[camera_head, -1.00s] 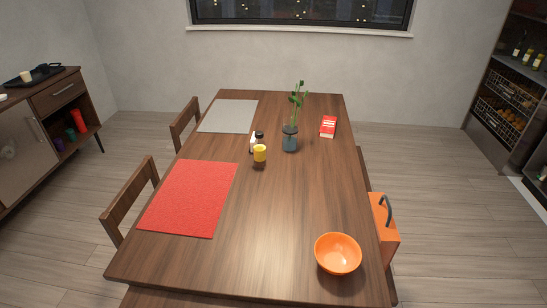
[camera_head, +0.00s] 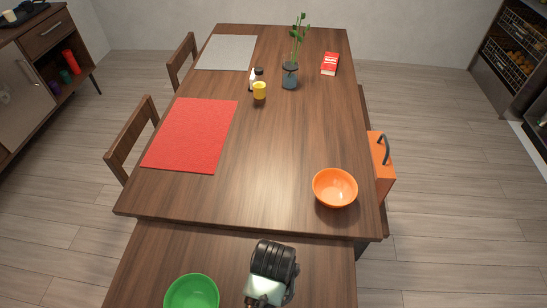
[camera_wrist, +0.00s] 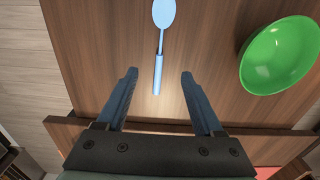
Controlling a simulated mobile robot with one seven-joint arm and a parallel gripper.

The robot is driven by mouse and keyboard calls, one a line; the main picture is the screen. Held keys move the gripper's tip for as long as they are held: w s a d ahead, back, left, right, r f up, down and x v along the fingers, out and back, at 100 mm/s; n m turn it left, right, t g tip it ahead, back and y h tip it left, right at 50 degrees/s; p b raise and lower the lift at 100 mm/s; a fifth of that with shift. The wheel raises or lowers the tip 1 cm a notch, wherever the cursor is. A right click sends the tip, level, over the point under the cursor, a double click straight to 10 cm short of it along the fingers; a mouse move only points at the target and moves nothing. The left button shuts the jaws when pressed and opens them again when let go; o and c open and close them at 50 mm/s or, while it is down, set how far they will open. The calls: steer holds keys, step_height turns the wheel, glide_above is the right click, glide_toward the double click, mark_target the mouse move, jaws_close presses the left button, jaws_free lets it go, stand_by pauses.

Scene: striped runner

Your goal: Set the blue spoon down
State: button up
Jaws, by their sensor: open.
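The blue spoon (camera_wrist: 164,14) shows in the wrist view on the brown wooden surface. Its bowl is toward the top of the picture and its handle (camera_wrist: 158,76) points down toward my gripper. My gripper (camera_wrist: 159,74) is open, with a finger on each side of the handle end and a clear gap to both. I cannot tell its exact height above the spoon. In the head view, part of my arm (camera_head: 272,262) shows at the bottom, and the spoon is not visible there.
A green bowl (camera_wrist: 280,54) stands right of the spoon; it also shows in the head view (camera_head: 191,293). An orange bowl (camera_head: 335,188) and red placemat (camera_head: 191,135) are on the table beyond. The table's middle is clear.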

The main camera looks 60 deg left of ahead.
steer(key=w+a+r+m+t+y, duration=0.25)
steer(key=w+r+t, duration=0.45)
steer(key=w+r, duration=1.05)
steer(key=w+d+r+m+t+y, duration=0.1)
steer(key=w+d+r+t, duration=0.2)
steer(key=r, duration=0.5)
steer(key=w+d+r+m+t+y, duration=0.1)
steer(key=w+r+t, duration=0.1)
steer(key=w+r, duration=0.35)
steer(key=d+r+m+t, duration=0.1)
steer(key=d+r+t, duration=0.2)
steer(key=r, duration=0.5)
steer(key=s+d+r+m+t+h, duration=0.1)
steer(key=d+r+t, duration=0.2)
steer(key=r, duration=0.6)
steer(key=d+r+m+t, duration=0.1)
steer(key=d+r+t, duration=0.2)
steer(key=r, duration=0.5)
steer(key=s+d+r+m+t+h, duration=0.1)
steer(key=s+d+r+t, duration=0.2)
steer(key=r, duration=0.5)
steer(key=s+d+r+m+t+h, duration=0.1)
steer(key=s+d+r+t+h, duration=0.1)
steer(key=s+r, duration=0.5)
steer(key=d+r+t, duration=0.1)
steer(key=d, duration=0.1)
steer(key=shift+s+d, duration=0.3)
steer(key=shift+d, duration=0.05)
steer(key=shift+f+m+h, duration=0.1)
steer(key=shift+m+h, duration=0.15)
